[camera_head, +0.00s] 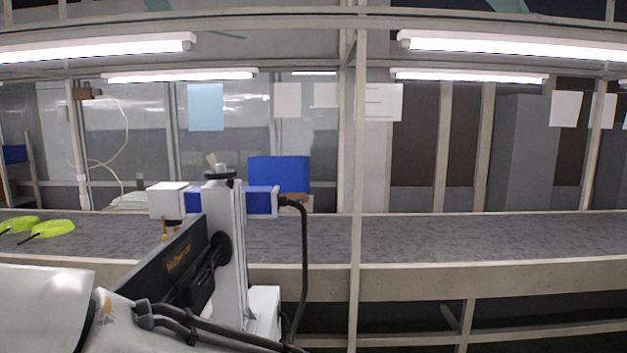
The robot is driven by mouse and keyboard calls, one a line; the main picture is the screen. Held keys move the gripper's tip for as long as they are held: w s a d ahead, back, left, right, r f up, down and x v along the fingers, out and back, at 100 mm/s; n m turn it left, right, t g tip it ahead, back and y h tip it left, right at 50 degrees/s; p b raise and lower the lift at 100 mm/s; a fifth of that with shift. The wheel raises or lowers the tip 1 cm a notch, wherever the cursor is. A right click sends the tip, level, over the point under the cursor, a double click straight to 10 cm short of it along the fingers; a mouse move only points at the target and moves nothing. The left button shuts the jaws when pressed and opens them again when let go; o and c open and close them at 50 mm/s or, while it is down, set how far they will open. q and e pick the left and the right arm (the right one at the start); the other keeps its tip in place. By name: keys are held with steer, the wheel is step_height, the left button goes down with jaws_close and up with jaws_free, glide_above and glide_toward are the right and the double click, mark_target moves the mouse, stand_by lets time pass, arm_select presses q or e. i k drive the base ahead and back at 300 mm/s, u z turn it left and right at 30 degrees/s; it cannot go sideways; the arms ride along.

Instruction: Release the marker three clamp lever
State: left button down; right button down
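A marking-type device on a grey upright post (226,255) stands at the front of the conveyor, left of centre. A blue and white crossbar (261,200) runs across the post, with a white box (167,200) at its left end. A dark round knob with a pale piece above it (220,176) caps the post. Another black round part (221,248) is on its side. I cannot tell which of these is the clamp lever, or its position. No number marking is readable. Neither of my grippers is in view.
A grey conveyor belt (480,229) crosses the view, with bright yellow-green pans (48,229) at far left. A pale vertical frame post (356,150) stands right of the device. Black cable (303,260) hangs beside the device. The belt on the right is clear.

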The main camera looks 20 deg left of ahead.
mark_target(230, 182)
steer(key=z, duration=0.25)
steer(key=i, duration=1.15)
steer(key=u, duration=0.7)
